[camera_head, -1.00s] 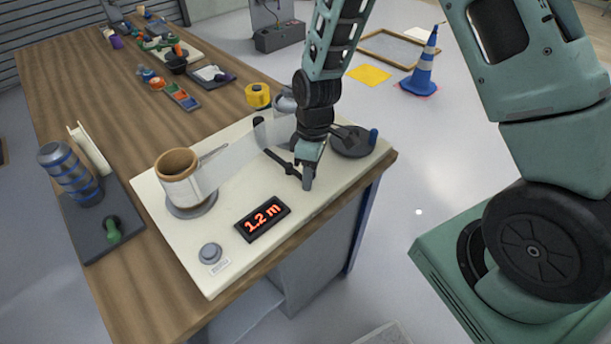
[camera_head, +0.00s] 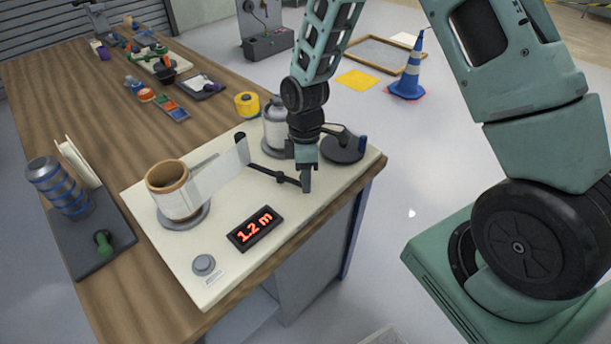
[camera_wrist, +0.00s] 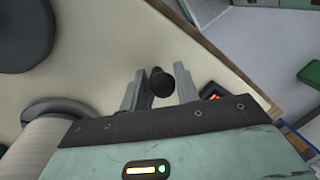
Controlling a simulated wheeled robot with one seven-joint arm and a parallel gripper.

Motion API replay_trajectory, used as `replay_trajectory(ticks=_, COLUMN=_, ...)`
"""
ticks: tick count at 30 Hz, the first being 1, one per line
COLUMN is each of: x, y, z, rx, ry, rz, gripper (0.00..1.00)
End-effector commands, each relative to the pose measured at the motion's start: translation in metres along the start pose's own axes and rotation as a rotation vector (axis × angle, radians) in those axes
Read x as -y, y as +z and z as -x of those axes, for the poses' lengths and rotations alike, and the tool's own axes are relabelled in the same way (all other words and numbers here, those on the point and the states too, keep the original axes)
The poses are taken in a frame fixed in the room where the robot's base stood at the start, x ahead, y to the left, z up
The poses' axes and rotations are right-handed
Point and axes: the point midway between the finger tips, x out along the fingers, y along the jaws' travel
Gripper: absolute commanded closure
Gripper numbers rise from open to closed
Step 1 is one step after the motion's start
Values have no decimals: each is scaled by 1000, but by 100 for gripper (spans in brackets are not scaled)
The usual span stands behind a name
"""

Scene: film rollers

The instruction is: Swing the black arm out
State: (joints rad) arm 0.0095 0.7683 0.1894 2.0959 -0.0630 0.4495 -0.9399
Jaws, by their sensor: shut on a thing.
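The black arm (camera_head: 272,174) is a thin bar low over the cream board, with its far end near a black upright (camera_head: 241,148) by the film. My gripper (camera_head: 306,182) is at the bar's near end, by the board's front right edge. In the wrist view my gripper (camera_wrist: 160,92) has its fingers on either side of the arm's round black knob (camera_wrist: 161,82), shut on it. The film (camera_head: 218,172) runs from the brown-cored roll (camera_head: 169,184) to the upright.
A yellow tape roll (camera_head: 247,105) is behind.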

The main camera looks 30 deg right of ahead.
Motion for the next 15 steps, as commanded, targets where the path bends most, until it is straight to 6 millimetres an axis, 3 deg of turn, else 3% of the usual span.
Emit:
replay_trajectory(ticks=1, x=4, y=-1, z=0, rx=2, ry=-8, rz=8, gripper=100)
replay_trajectory(ticks=2, x=4, y=-1, z=0, rx=2, ry=-7, rz=8, gripper=61)
replay_trajectory(ticks=3, x=4, y=-1, z=0, rx=2, ry=-7, rz=7, gripper=53)
replay_trajectory(ticks=15, x=0, y=-1, z=8, rx=-1, ry=0, rz=1, gripper=53)
